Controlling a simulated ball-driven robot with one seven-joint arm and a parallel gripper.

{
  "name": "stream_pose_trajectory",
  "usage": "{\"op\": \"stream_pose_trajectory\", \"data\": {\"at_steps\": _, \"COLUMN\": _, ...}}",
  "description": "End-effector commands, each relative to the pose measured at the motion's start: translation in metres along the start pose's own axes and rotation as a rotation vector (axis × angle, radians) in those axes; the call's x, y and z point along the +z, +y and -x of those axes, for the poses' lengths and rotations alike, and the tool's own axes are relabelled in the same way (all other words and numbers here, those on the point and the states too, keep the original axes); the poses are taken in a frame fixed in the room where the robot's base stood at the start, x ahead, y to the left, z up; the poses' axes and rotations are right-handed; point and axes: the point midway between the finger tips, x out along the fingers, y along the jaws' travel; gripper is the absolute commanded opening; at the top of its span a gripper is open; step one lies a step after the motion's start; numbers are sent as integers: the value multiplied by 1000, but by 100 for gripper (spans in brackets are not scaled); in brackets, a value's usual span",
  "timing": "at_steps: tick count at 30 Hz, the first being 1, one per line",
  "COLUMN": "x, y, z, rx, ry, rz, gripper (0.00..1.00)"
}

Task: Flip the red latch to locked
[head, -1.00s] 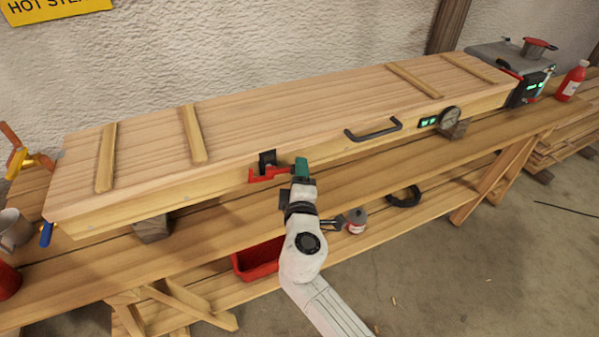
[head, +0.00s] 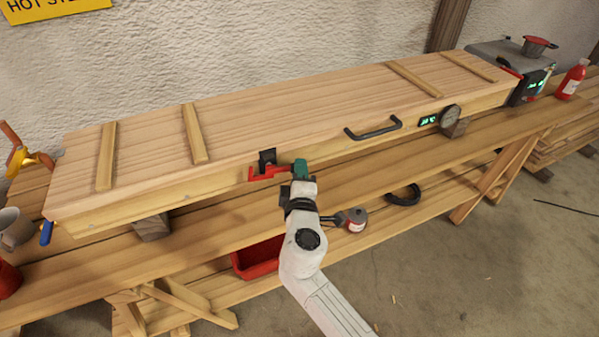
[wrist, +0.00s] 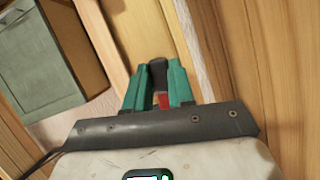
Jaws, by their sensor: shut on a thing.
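The red latch (head: 262,174) is on the front face of the long wooden box, just below a black catch (head: 267,157) at the lid's edge. It lies roughly level along the box front. My gripper (head: 300,168), with green fingers, is at the latch's right end. In the wrist view my gripper (wrist: 159,88) is shut on the latch, and a red piece of it (wrist: 162,100) shows between the fingers. A dark rounded part (wrist: 157,72) shows between the fingertips. The gripped end is mostly hidden by the fingers in the head view.
The wooden box (head: 240,130) lies on a plank bench (head: 390,173). A red bin (head: 256,258) and a small can (head: 356,220) sit below the bench top. A blue clamp end (head: 46,233) is at the left.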

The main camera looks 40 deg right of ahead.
Motion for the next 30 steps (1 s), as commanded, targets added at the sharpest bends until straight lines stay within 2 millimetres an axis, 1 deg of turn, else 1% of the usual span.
{"op": "stream_pose_trajectory", "data": {"at_steps": 11, "x": 0, "y": -2, "z": 0, "rx": -5, "ry": 0, "rz": -7, "gripper": 0}}
{"op": "stream_pose_trajectory", "data": {"at_steps": 16, "x": 0, "y": -5, "z": 0, "rx": -22, "ry": 1, "rz": -51, "gripper": 0}}
{"op": "stream_pose_trajectory", "data": {"at_steps": 23, "x": -1, "y": -14, "z": 1, "rx": -78, "ry": 1, "rz": -186, "gripper": 0}}
{"op": "stream_pose_trajectory", "data": {"at_steps": 30, "x": -5, "y": -28, "z": 2, "rx": -163, "ry": 1, "rz": -390, "gripper": 0}}
